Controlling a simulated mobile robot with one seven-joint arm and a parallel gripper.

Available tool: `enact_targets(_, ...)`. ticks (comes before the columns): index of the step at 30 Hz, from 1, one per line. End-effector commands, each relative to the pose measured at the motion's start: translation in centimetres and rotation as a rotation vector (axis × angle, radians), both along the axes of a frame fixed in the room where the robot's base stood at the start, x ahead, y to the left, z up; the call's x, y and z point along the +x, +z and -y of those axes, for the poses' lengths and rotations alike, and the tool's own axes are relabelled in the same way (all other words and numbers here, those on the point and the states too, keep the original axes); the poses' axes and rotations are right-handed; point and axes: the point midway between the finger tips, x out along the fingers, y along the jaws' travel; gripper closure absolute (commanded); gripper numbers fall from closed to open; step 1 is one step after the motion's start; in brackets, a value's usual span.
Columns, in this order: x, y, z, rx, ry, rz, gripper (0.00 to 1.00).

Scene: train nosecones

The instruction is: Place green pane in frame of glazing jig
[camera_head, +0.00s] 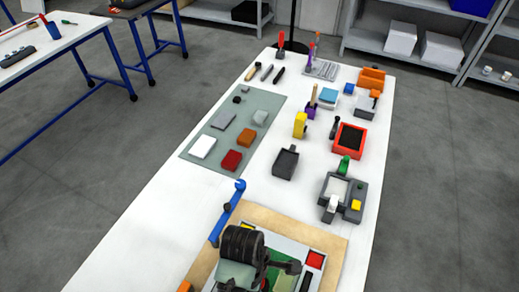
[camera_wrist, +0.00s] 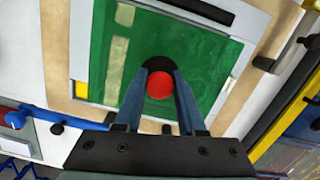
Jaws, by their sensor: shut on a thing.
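The green pane (camera_wrist: 205,65) fills much of the wrist view, with a red knob (camera_wrist: 159,85) on a black round base at its middle. My gripper (camera_wrist: 160,72) is shut on the red knob, one finger at each side. The glazing jig's pale frame (camera_wrist: 79,45) surrounds the pane in this view. I cannot tell whether the pane is seated in it or just above. In the head view, my gripper (camera_head: 247,262) covers much of the jig (camera_head: 326,262), and only part of the green pane (camera_head: 283,281) shows.
A blue-handled tool (camera_head: 228,212) lies along the board's left side. A grey mat (camera_head: 192,140) with several blocks and a grey device (camera_head: 342,198) stand farther back.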

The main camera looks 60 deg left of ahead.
Motion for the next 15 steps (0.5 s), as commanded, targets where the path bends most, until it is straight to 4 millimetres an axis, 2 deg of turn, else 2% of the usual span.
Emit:
enact_targets(3,0.0,-1.6,0.0,0.001,-0.001,0.001,1.0)
enact_targets(8,0.1,-2.8,-0.1,0.002,-0.003,0.003,1.0)
enact_targets(15,0.1,-5.8,0.0,0.0,-0.004,0.002,1.0)
